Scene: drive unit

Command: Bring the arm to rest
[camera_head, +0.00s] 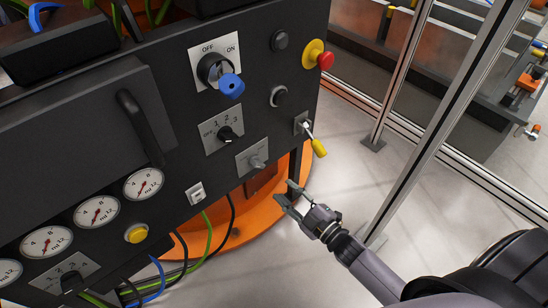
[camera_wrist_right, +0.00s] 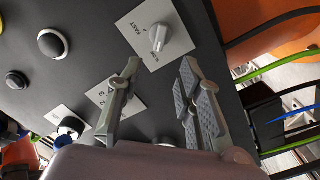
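My right gripper (camera_head: 292,198) is open and empty in the head view, in front of the lower right part of the dark control panel (camera_head: 85,135). Its two fingers are spread apart in the right wrist view (camera_wrist_right: 155,95), with the panel behind them. A grey knob on a light plate (camera_wrist_right: 158,38) shows just beyond the fingertips there; the gap between them and the panel is hard to judge. In the head view the gripper is below and right of the grey knob (camera_head: 257,161). My left gripper is not in view.
The panel carries a blue-handled OFF/ON switch (camera_head: 230,85), a red emergency button (camera_head: 324,60), a yellow-tipped key or lever (camera_head: 318,147), and several gauges (camera_head: 97,213). Cables (camera_head: 208,236) hang below. An aluminium frame (camera_head: 440,120) stands at the right. Floor (camera_head: 355,180) between them is clear.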

